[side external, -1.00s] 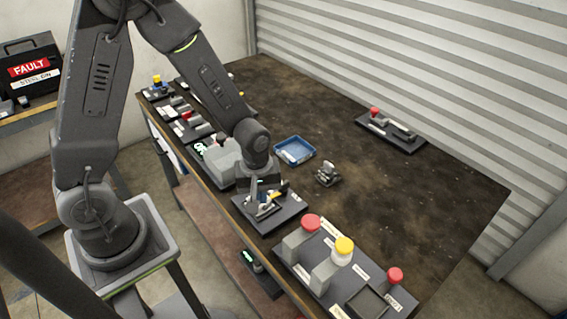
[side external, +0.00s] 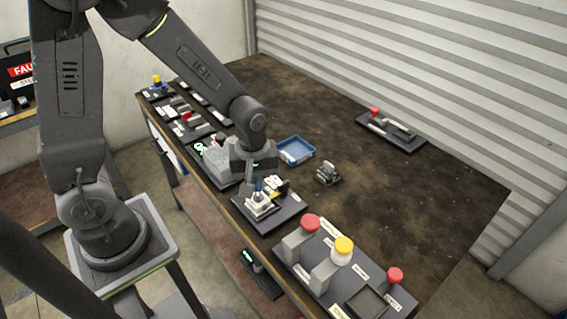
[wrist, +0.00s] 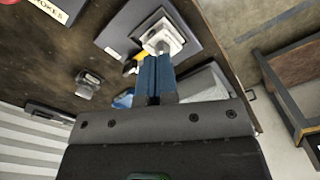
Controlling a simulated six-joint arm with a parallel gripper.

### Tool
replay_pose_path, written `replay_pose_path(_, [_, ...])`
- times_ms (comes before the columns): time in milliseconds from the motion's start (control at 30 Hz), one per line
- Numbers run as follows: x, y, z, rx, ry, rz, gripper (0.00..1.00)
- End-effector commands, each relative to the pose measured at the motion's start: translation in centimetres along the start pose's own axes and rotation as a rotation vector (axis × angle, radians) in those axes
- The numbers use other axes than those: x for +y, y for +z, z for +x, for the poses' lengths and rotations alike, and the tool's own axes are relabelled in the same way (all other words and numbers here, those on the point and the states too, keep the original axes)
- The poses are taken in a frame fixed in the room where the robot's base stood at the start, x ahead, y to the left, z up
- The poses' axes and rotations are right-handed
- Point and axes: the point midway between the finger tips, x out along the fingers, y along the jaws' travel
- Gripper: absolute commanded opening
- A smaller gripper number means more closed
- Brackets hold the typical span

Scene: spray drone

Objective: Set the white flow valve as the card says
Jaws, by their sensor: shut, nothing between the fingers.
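The white flow valve (side external: 262,206) sits on a dark square plate (side external: 287,215) near the table's front edge. A white block with a pale top, which looks like the same valve, shows in the wrist view (wrist: 163,40). My gripper (side external: 258,187) is just above and beside it in the side view. In the wrist view, my gripper's blue fingers (wrist: 155,60) are together, with nothing between them, and their tips are close to the valve; I cannot tell if they touch. A yellow and black part (wrist: 130,66) lies beside the valve. I cannot read a card or the valve's setting.
A panel with red and yellow knobs (side external: 343,246) stands to the right. A blue tray (side external: 295,151) and a small grey metal part (side external: 328,174) lie behind the plate. A grey box (side external: 215,160) stands left of my gripper. The table's middle is clear.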

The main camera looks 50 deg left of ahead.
Motion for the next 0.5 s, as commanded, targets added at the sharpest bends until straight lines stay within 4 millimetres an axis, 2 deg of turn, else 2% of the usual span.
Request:
replay_pose_path(167, [0.8, -0.8, -0.9, 0.001, 0.001, -0.001, 0.0])
replay_pose_path(333, [0.7, -0.8, 0.3, -0.001, -0.001, 0.0, 0.0])
replay_pose_path(500, [0.7, -0.7, 2.5, -0.002, -0.003, 0.0, 0.0])
